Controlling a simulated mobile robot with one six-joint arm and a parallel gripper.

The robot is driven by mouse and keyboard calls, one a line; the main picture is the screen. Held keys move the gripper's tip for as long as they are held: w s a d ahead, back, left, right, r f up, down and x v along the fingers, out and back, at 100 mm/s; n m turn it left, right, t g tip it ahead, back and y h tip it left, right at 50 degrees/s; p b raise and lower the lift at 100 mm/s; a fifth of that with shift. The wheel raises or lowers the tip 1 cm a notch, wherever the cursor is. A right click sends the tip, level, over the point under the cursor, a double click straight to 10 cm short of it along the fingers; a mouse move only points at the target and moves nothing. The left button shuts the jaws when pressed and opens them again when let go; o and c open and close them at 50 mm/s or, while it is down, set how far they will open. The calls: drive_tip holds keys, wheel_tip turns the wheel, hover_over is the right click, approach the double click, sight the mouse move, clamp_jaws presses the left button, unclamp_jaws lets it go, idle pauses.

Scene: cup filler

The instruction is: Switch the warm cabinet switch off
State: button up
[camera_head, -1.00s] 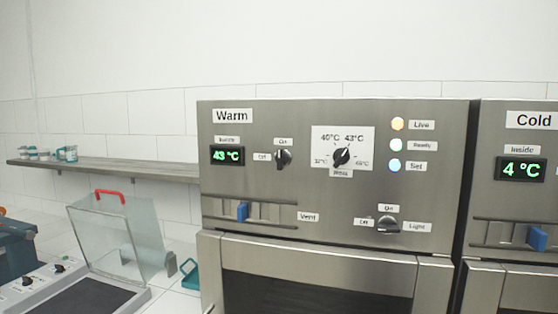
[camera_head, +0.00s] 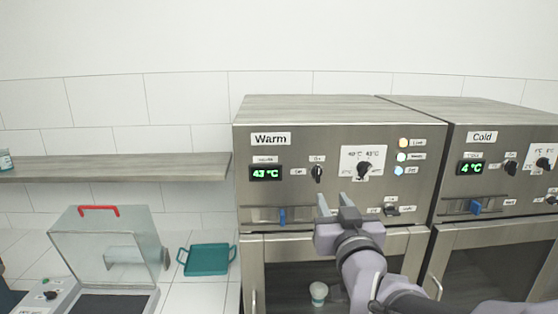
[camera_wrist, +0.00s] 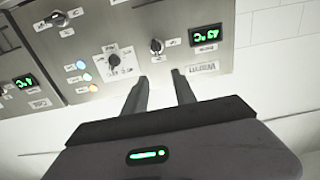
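The warm cabinet (camera_head: 340,150) has a steel front with a "Warm" label. Its on/off switch (camera_head: 317,173) is a black rotary knob right of the green 43 °C display (camera_head: 265,173). The knob stands upright, toward the "On" label above it; "Off" is at its left. My gripper (camera_head: 334,202) is open and empty in front of the panel, below the switch in the head view. In the wrist view the panel appears upside down, with the switch (camera_wrist: 156,46) beyond the two spread fingertips (camera_wrist: 158,78). The fingers appear apart from the knob.
A temperature dial (camera_head: 364,170) and lit lamps (camera_head: 402,157) lie right of the switch. A blue vent slider (camera_head: 283,215) and light knob (camera_head: 392,210) sit lower. The cold cabinet (camera_head: 480,150) adjoins on the right. A teal tray (camera_head: 207,259) lies left.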

approach(319, 170)
drive_tip(key=w+p, duration=0.3)
drive_tip(key=w, duration=0.5)
drive_tip(key=shift+d, duration=0.15)
drive_tip(key=shift+w+a, duration=0.2)
drive_tip(key=shift+w, duration=0.05)
clamp_jaws()
